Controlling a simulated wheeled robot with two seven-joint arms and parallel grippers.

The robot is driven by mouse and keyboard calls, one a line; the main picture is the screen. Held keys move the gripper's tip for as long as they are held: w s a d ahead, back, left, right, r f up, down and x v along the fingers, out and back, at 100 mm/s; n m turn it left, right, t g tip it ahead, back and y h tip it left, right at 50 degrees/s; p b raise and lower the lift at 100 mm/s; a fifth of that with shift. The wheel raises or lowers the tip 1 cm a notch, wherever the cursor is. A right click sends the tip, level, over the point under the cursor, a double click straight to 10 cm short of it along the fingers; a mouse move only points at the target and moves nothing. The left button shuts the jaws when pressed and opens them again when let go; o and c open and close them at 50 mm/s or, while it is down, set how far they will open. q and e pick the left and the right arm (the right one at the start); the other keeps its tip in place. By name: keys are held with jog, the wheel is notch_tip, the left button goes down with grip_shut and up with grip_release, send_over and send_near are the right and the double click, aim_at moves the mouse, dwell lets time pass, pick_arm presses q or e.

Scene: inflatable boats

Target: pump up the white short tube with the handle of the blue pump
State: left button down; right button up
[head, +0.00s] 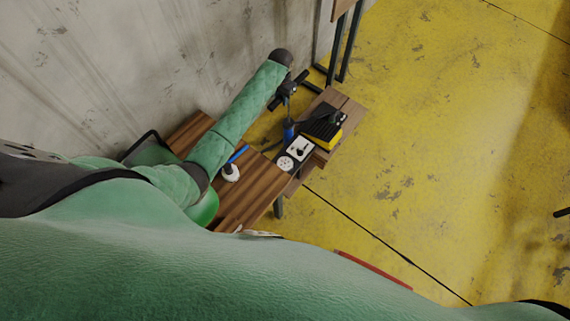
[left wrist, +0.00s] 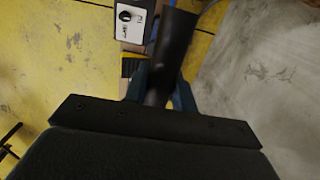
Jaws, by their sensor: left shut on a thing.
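The blue pump (head: 289,131) stands upright beside the wooden table, with its dark handle at the top. My left gripper (head: 288,90) is above the pump's blue body, at its handle. In the left wrist view, the gripper (left wrist: 162,90) is shut on the black handle (left wrist: 174,42), which runs between its two fingers. The white short tube cannot be made out for sure. My right gripper is not in view.
The wooden table (head: 246,196) carries a small white item (head: 231,173) with a blue stick. A white panel with a black knob (head: 300,148) and a yellow and black object (head: 325,133) are near the pump. A concrete wall (head: 150,60) is left; yellow floor (head: 440,150) is open at right.

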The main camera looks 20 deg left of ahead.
pick_arm(q)
jog(key=r, duration=0.5)
jog(key=shift+w+a, duration=0.1)
jog(key=shift+w, duration=0.2)
jog(key=shift+r, duration=0.3)
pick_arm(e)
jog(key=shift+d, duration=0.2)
pick_arm(q)
jog(key=shift+f, duration=0.1)
notch_tip(320, 180, down, 24)
jog(key=s+b, duration=0.1)
jog(key=b, duration=0.8)
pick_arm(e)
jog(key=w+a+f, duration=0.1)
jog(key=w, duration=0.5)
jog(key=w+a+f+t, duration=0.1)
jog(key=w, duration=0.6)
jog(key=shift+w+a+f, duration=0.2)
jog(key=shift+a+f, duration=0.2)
pick_arm(q)
jog(key=shift+r, duration=0.2)
